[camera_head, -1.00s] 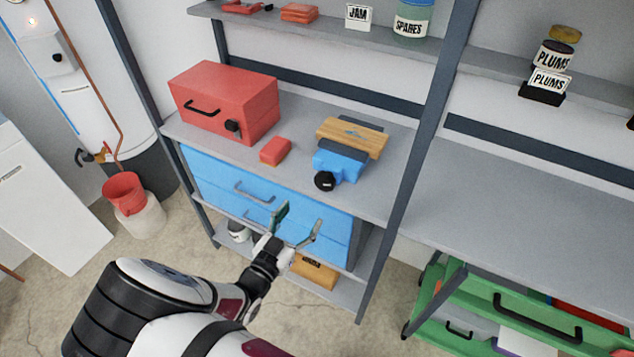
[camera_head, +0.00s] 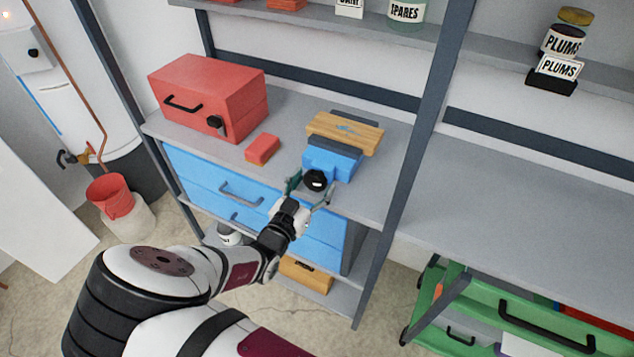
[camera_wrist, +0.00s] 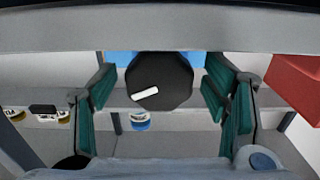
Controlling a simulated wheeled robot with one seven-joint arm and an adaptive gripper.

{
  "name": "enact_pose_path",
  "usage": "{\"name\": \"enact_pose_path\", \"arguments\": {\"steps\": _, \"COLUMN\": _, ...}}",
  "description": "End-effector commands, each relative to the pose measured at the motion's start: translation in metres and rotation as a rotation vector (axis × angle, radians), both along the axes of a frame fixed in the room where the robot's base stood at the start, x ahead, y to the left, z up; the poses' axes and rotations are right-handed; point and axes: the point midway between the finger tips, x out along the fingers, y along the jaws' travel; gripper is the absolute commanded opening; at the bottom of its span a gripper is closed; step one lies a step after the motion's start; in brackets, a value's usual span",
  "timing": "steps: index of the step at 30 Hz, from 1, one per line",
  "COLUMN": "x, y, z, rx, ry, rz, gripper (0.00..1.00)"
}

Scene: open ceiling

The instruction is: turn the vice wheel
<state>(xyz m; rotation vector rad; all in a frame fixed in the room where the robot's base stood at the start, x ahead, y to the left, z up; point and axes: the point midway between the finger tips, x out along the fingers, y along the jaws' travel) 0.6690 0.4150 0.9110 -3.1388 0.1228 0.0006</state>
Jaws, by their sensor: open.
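The blue vice (camera_head: 330,162) sits on the grey shelf, with a wooden board (camera_head: 344,132) held at its top. Its black round wheel (camera_head: 316,181) faces the front. In the wrist view the wheel (camera_wrist: 159,81) is dark, with a white mark tilted slightly up to the right. My gripper (camera_head: 309,188) is open, with one finger on each side of the wheel. In the wrist view the green finger pads of my gripper (camera_wrist: 160,100) stand left and right of the wheel, with gaps on both sides.
A red toolbox (camera_head: 209,95) and a small red block (camera_head: 263,149) stand left of the vice on the shelf (camera_head: 285,120). Blue drawers (camera_head: 230,190) lie below. A dark shelf post (camera_head: 405,180) rises to the right.

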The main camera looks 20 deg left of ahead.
Motion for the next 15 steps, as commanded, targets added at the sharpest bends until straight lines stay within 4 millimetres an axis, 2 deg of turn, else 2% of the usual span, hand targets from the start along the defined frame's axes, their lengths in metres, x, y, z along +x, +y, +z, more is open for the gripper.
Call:
{"name": "enact_pose_path", "arguments": {"steps": 4, "x": 0.0086, "y": -0.0006, "z": -0.0001, "rx": 0.0, "ry": 0.0, "rz": 0.0, "gripper": 0.69}}
{"name": "enact_pose_path", "arguments": {"steps": 12, "x": 0.0093, "y": -0.0007, "z": 0.0007, "rx": 0.0, "ry": 0.0, "rz": 0.0, "gripper": 0.69}}
{"name": "enact_pose_path", "arguments": {"steps": 13, "x": 0.0093, "y": -0.0007, "z": 0.0007, "rx": 0.0, "ry": 0.0, "rz": 0.0, "gripper": 0.67}}
{"name": "enact_pose_path", "arguments": {"steps": 15, "x": 0.0093, "y": -0.0007, "z": 0.0006, "rx": 0.0, "ry": 0.0, "rz": 0.0, "gripper": 0.51}}
